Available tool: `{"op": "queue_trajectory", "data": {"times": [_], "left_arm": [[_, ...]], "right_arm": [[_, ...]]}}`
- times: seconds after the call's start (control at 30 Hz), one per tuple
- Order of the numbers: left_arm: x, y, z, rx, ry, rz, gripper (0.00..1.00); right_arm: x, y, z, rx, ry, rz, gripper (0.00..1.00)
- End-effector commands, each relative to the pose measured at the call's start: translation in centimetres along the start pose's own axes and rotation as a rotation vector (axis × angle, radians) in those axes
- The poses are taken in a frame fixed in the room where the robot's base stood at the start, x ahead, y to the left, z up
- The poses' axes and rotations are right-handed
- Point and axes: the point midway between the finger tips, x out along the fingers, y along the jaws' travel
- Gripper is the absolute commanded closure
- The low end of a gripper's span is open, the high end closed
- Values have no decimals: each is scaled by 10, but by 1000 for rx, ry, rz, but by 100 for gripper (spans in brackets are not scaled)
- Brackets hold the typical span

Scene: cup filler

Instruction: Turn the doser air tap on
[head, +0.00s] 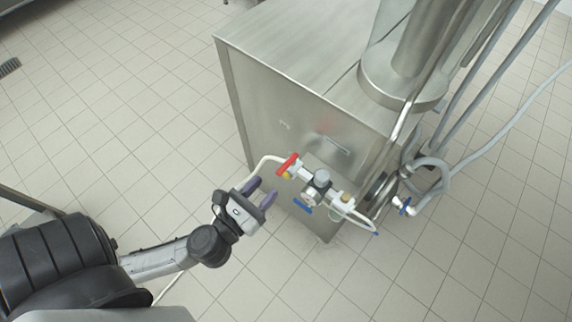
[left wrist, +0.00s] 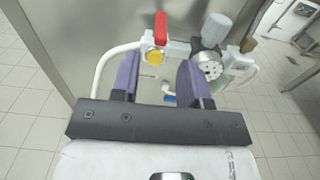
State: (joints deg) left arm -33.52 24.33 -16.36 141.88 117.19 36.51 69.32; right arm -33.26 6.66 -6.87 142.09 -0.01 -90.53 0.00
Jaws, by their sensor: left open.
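A tap with a red lever (head: 288,164) sits at the left end of the white air fittings on the side of the steel machine. In the left wrist view its red lever (left wrist: 161,27) stands upright above a yellow fitting (left wrist: 155,55). A blue lever (head: 303,206) hangs below the fittings; I cannot tell which lever is the doser air tap. My left gripper (head: 261,192) is open and empty, its purple fingers pointing at the fittings, just short of the red tap. In the left wrist view the red lever appears between and beyond the fingertips (left wrist: 159,62). My right gripper is not shown.
A round grey knob and gauge (head: 321,180) sit right of the red tap. A white hose (head: 264,160) curves from it. Another blue-handled valve (head: 405,205) is on pipes to the right. The steel cabinet (head: 250,90) stands behind.

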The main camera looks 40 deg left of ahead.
Motion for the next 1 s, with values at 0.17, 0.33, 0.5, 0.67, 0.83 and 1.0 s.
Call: {"op": "queue_trajectory", "data": {"times": [0.17,0.33,0.5,0.67,0.83,1.0], "left_arm": [[31,0,1,2,-5,-1,58],[55,0,0,1,-3,-1,58],[72,0,0,2,-2,-1,58],[82,0,0,1,-1,0,58],[85,0,0,1,1,-1,58],[86,0,0,1,1,-1,58]], "right_arm": [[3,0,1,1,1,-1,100],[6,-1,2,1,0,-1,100],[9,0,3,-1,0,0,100],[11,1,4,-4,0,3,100],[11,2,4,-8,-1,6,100],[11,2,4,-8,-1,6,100]]}}
